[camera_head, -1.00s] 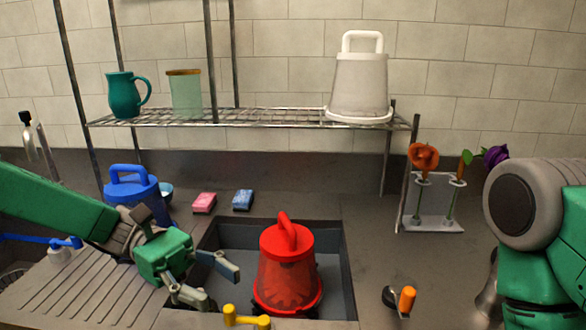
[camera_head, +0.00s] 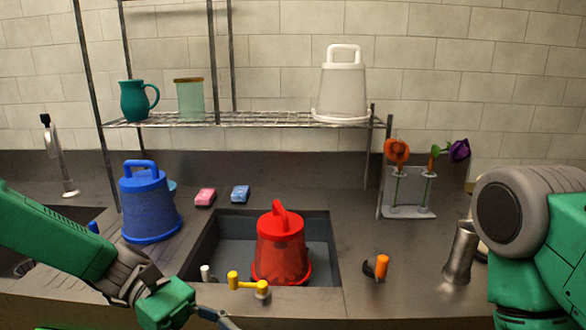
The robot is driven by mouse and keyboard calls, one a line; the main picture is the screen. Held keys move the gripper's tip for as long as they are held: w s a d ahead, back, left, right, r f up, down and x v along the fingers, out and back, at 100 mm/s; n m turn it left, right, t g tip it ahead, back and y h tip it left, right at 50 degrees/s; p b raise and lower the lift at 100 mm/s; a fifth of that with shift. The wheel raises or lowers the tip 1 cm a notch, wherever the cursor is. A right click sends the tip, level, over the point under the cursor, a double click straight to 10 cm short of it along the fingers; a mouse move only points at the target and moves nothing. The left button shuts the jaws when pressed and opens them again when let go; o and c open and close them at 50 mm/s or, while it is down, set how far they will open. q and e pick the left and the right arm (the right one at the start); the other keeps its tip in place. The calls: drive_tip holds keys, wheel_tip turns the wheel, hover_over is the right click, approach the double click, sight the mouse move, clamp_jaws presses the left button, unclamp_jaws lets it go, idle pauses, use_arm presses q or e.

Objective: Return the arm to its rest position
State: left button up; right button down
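My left arm comes in from the left. Its gripper (camera_head: 208,322) is at the bottom edge, in front of the sink and the counter's front edge. Its fingers are mostly cut off by the frame, so I cannot tell how far apart they are. My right arm shows at the right edge as a grey and green link; its gripper is out of view. A red bucket-shaped container with a handle (camera_head: 281,250) stands in the sink (camera_head: 325,270), apart from the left gripper.
A blue container (camera_head: 150,205) stands left of the sink, near my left forearm. A yellow tap (camera_head: 249,285) rises at the sink's front edge. An orange-handled tool (camera_head: 381,266) and a metal vase (camera_head: 460,253) are at right. Flowers stand in a rack (camera_head: 409,206).

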use_arm(q)
drive_tip(key=s+a+f+m+t+y, duration=0.1)
drive_tip(key=s+a+f+y, duration=0.2)
drive_tip(key=f, duration=0.4)
drive_tip(key=s+a+f+m+t+y, duration=0.1)
drive_tip(key=s+f+y, duration=0.1)
drive_tip(key=s+f, duration=0.45)
drive_tip(key=s+a+f+m+y, duration=0.2)
drive_tip(key=f+y, duration=0.1)
drive_tip(key=f, duration=0.5)
drive_tip(key=s+a+f+m+t+y, duration=0.3)
drive_tip(key=a+m, duration=0.1)
drive_tip(key=a, duration=0.2)
drive_tip(key=s+a+f+m+t+y, duration=0.2)
drive_tip(key=s+a+f+m+t, duration=0.1)
drive_tip(key=a+m, duration=0.2)
drive_tip(key=shift+a+f+y, duration=0.35)
drive_tip(key=shift+y, duration=0.05)
